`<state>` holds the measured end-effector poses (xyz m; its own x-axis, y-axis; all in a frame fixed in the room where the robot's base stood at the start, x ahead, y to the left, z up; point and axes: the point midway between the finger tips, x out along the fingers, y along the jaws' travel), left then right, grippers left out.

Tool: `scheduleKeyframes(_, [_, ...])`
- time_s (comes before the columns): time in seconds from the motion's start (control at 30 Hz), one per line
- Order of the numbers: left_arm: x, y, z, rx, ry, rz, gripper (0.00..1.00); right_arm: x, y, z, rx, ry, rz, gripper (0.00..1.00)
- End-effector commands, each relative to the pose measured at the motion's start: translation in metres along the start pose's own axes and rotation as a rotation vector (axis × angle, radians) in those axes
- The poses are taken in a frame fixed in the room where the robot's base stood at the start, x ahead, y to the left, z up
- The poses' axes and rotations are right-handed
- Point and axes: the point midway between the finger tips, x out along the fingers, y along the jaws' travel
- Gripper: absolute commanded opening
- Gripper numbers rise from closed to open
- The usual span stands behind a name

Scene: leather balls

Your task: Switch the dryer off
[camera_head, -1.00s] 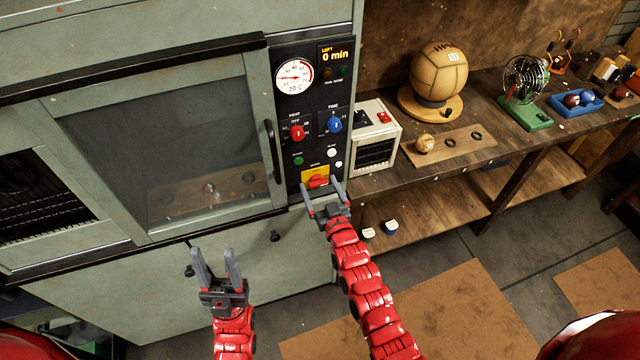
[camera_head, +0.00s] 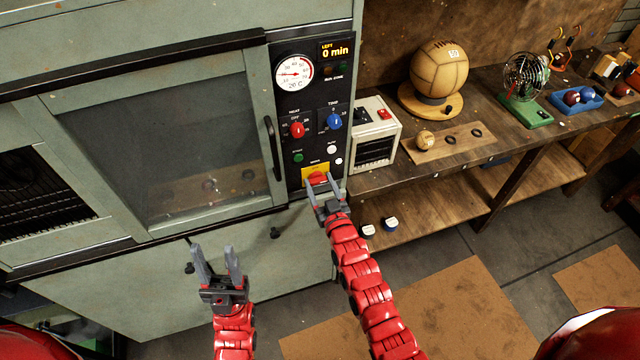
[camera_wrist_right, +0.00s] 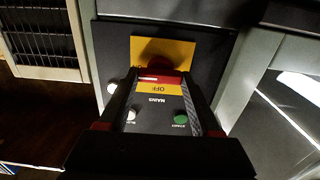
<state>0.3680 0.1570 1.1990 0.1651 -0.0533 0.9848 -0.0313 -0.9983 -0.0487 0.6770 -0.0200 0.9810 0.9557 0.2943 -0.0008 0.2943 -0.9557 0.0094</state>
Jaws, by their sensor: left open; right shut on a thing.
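The dryer (camera_head: 160,140) is a pale green cabinet with a glass door on the left. Its black control panel has a dial gauge, a display reading "LEFT 0 min", a red HEAT knob (camera_head: 297,130) and a blue TIME knob (camera_head: 334,121). The red mains switch (camera_head: 317,177) sits on a yellow plate at the panel's bottom. In the right wrist view the red switch (camera_wrist_right: 160,78) is between my fingers, with "OFF" and "MAINS" lettering beside it. My right gripper (camera_head: 322,182) is shut on this switch. My left gripper (camera_head: 216,255) is open and empty in front of the lower cabinet.
The floor in front is free, with brown mats.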

Motion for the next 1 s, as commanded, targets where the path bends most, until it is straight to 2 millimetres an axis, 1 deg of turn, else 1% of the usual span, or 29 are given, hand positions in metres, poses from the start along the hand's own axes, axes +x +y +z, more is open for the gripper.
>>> scheduleKeyframes(0.17, [-0.011, 0.001, 0.002, 0.0, 0.0, 0.0, 0.5, 0.0, 0.0, 0.001, -0.054, 0.006, 0.001, 0.1])
scheduleKeyframes(0.37, [-0.034, 0.002, 0.006, 0.0, 0.0, 0.0, 0.5, 0.0, 0.0, 0.005, -0.184, 0.006, 0.002, 0.1])
scheduleKeyframes(0.7, [-0.084, 0.004, 0.014, 0.0, 0.0, 0.0, 0.5, 0.0, -0.003, 0.007, -0.501, 0.008, -0.001, 0.1])
scheduleKeyframes(1.0, [-0.119, 0.006, 0.02, 0.0, 0.0, 0.0, 0.5, 0.0, -0.003, 0.007, -0.789, 0.004, 0.0, 0.1])
